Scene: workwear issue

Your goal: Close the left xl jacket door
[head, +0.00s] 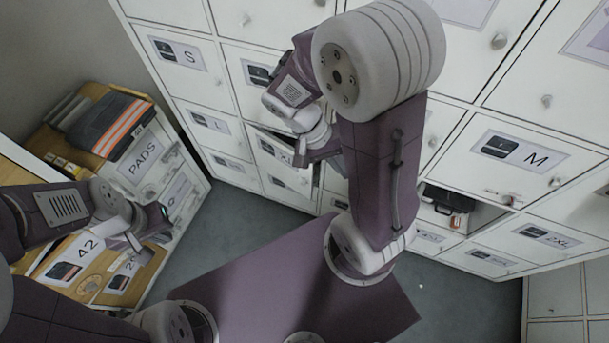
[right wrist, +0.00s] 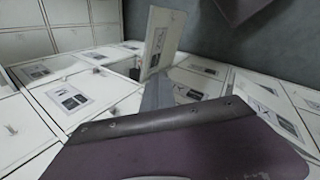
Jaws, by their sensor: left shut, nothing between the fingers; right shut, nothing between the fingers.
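A white locker door (head: 275,150) with a jacket label stands ajar in the locker wall, left of my right arm in the head view; its size letters are too small to read. In the right wrist view an open door (right wrist: 163,40) stands out from the lockers, just beyond my right gripper (right wrist: 158,92). My right gripper also shows in the head view (head: 304,155), shut and empty, close beside the ajar door's edge; I cannot tell whether they touch. My left gripper (head: 140,246) is shut and empty at the left, in front of the wooden drawers.
Closed locker doors, among them S (head: 182,54) and M (head: 522,153), surround the ajar one. An open compartment (head: 450,207) at the right holds a dark item. A cabinet with a PADS drawer (head: 142,160) stands at the left. Grey floor (head: 245,225) between is clear.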

